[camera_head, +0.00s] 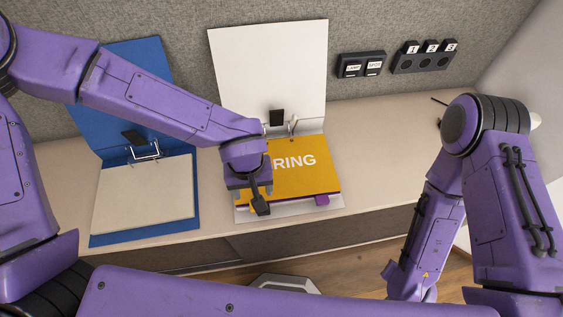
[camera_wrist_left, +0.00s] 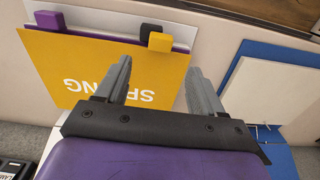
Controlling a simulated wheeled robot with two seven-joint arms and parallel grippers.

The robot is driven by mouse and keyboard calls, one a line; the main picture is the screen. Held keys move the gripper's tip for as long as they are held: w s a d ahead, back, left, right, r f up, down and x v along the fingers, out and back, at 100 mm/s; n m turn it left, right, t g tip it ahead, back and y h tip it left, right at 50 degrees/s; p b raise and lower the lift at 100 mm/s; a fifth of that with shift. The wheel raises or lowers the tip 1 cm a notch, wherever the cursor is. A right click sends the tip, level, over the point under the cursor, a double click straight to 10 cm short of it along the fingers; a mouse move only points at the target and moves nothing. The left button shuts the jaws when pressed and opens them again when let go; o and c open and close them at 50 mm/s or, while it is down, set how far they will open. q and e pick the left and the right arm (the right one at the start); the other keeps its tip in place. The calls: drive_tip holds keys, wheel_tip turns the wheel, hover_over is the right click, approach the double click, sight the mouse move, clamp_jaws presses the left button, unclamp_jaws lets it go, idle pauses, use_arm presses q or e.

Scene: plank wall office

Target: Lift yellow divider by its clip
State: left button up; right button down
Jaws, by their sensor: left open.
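The yellow divider (camera_head: 305,182) with white lettering lies flat on the white binder's (camera_head: 268,65) rings and pages. In the left wrist view the divider (camera_wrist_left: 95,75) has a yellow clip (camera_wrist_left: 159,42) on its edge; my left arm hides this clip in the head view. A black clip (camera_wrist_left: 151,31) sits right beside and behind it, and a purple clip (camera_wrist_left: 49,19) is farther along the edge. My left gripper (camera_wrist_left: 160,88) is open and empty, its fingers over the divider, short of the yellow clip. It also shows in the head view (camera_head: 259,203). My right gripper is out of view.
An open blue binder (camera_head: 143,228) with blank pages lies to the left. Switch boxes (camera_head: 361,65) and a numbered panel (camera_head: 424,58) are at the wall. The desk's front edge is close.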

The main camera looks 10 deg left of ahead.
use_arm(q)
drive_tip(key=shift+s+d+f, duration=0.1)
drive_tip(key=shift+s+f, duration=0.1)
drive_tip(key=shift+f, duration=0.95)
drive_tip(key=f, duration=0.5)
drive_tip(key=shift+s, duration=0.2)
clamp_jaws()
